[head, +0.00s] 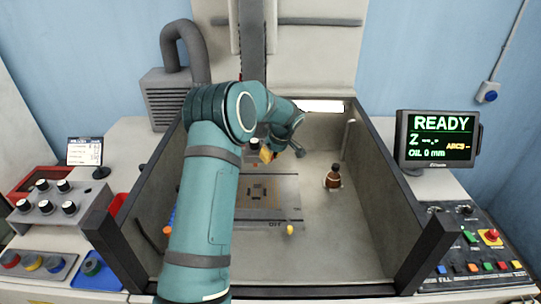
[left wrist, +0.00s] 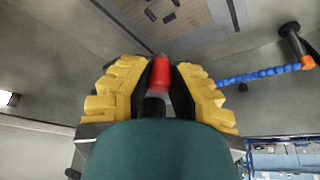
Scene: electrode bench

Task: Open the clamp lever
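My left gripper (head: 266,154) is at the back middle of the tank in the head view, below the machine head. In the left wrist view its yellow fingers with dark pads (left wrist: 160,78) stand close on both sides of a red cylindrical grip (left wrist: 159,74), which looks like the clamp lever's handle. The pads appear to touch it on both sides. In the head view my arm and gripper hide most of the lever, and its angle cannot be told. My right gripper is in neither view.
The tank (head: 365,220) has a raised rim around it. A plate with a workpiece (head: 285,190) lies on its floor. A brown bottle (head: 333,178) stands to the right. A blue jointed hose (left wrist: 250,76) with an orange nozzle shows in the wrist view. The monitor (head: 437,138) reads READY.

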